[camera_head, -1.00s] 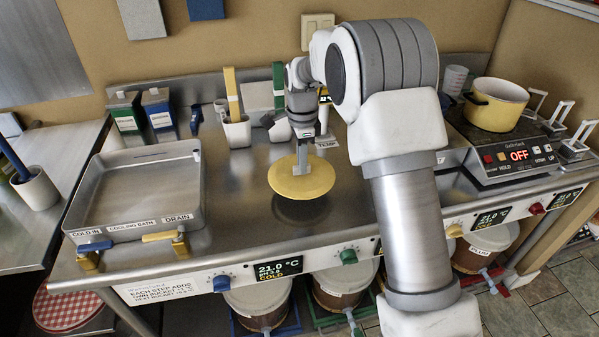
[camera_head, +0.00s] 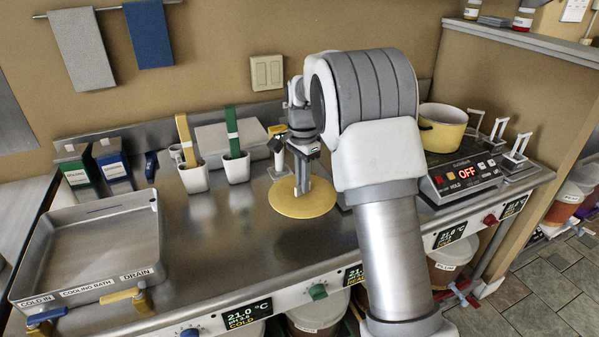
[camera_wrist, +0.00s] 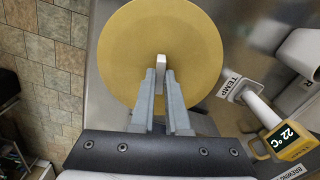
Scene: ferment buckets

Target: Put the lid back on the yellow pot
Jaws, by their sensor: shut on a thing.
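The round yellow lid (camera_head: 290,205) hangs level above the steel counter. My gripper (camera_head: 303,188) is shut on the lid's pale knob. In the wrist view the lid (camera_wrist: 125,55) fills the upper middle, and both fingers of my gripper (camera_wrist: 161,80) close on the knob (camera_wrist: 161,62). The yellow pot (camera_head: 442,130) stands upright on the hob at the right, its pale inside showing at the open top. The lid is well to the left of the pot, with my arm between them in the head view. The pot is not in the wrist view.
The hob's panel (camera_head: 468,178) reads OFF, with levers (camera_head: 517,150) to its right. A thermometer (camera_wrist: 277,128) in its stand is close to the lid. Cups with green and yellow handles (camera_head: 236,165) stand behind. A cooling bath tray (camera_head: 95,290) is at the left; the counter between is clear.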

